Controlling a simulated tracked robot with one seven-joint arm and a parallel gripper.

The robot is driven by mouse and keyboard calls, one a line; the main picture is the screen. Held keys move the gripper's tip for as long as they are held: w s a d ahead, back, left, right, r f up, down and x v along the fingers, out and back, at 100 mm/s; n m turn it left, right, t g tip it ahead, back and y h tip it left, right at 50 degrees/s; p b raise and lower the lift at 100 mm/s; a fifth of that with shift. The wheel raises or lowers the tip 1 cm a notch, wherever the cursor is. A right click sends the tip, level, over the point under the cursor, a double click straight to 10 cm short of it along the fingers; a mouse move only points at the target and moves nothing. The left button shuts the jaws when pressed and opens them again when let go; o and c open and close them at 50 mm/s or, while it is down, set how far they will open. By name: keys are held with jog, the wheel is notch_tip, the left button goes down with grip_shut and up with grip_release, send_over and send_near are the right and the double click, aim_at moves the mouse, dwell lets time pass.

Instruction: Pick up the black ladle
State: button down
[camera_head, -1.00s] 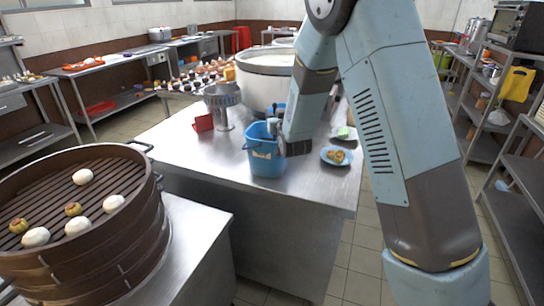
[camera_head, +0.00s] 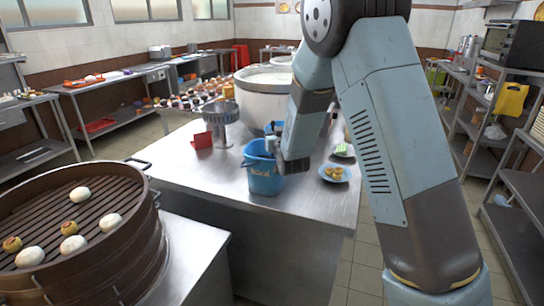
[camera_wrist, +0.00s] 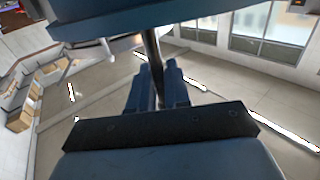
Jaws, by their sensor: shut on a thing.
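The black ladle shows only in part. A thin dark rod, which looks like its handle (camera_wrist: 152,48), runs between the fingers of my gripper (camera_wrist: 158,78) in the wrist view. The fingers are shut on this rod. Its bowl is not seen. In the head view, the end of my arm hangs at the right side of a blue bucket (camera_head: 263,178) on the steel table. My fingers and the ladle are too small or covered to make out clearly there.
The steel table (camera_head: 215,174) also bears a large stockpot (camera_head: 262,103), a metal stand (camera_head: 222,112), a red holder (camera_head: 202,140) and a blue plate of food (camera_head: 335,173). A bamboo steamer (camera_head: 140,232) with buns stands at front left. Shelves (camera_head: 510,230) line the right.

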notch_tip(320, 180, up, 21)
dwell(1.2)
